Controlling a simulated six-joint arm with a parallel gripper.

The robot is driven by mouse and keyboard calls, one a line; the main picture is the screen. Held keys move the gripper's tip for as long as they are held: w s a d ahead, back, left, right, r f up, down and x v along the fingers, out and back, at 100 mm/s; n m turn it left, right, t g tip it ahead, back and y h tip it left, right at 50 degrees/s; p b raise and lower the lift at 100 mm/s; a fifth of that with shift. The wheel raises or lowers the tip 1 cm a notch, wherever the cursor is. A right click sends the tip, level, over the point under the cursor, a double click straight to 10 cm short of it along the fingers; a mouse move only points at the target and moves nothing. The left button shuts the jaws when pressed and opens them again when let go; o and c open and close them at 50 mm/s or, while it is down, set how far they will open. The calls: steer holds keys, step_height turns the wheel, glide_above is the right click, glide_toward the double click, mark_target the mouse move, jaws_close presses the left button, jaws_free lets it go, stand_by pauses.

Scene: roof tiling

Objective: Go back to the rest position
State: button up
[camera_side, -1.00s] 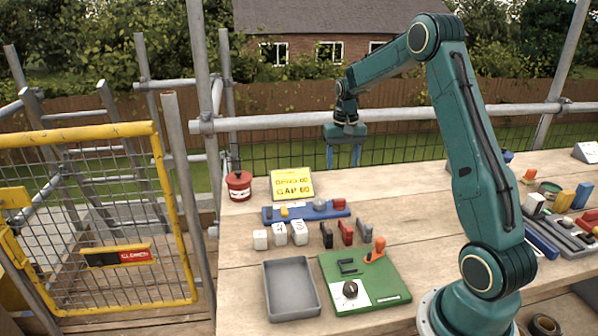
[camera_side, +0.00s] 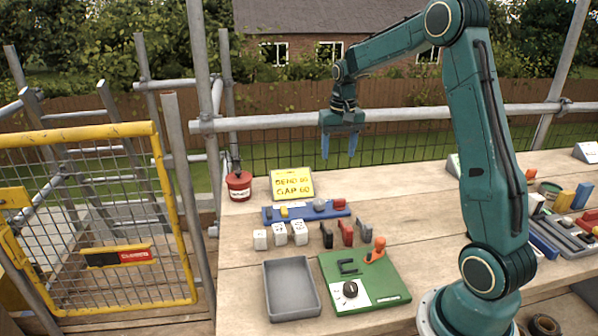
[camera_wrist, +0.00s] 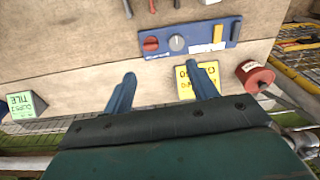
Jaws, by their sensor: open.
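My gripper (camera_side: 338,146) hangs in the air above the far edge of the wooden table, with its blue fingers pointing down. In the wrist view my gripper (camera_wrist: 163,88) shows two blue fingers well apart with nothing between them. The gripper is open and empty. It is clear of every object on the table.
The wooden table (camera_side: 425,195) holds a grey tray (camera_side: 267,292), a green board (camera_side: 385,290), a blue rail (camera_side: 270,216), a yellow sign (camera_side: 291,184) and a red pot (camera_side: 239,185). Several small blocks stand mid-table. A scaffold rail (camera_side: 400,114) runs behind.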

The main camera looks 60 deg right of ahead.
steer(key=s+a+r+n+t, duration=0.15)
steer(key=s+a+r, duration=0.25)
steer(key=a+r, duration=0.4)
steer(key=s+a+n+t, duration=0.3)
steer(key=s+a+n, duration=0.3)
steer(key=s+a, duration=1)
steer(key=shift+s+a+r+n, duration=0.35)
steer(key=shift+s+r, duration=0.1)
steer(key=shift+s, duration=0.7)
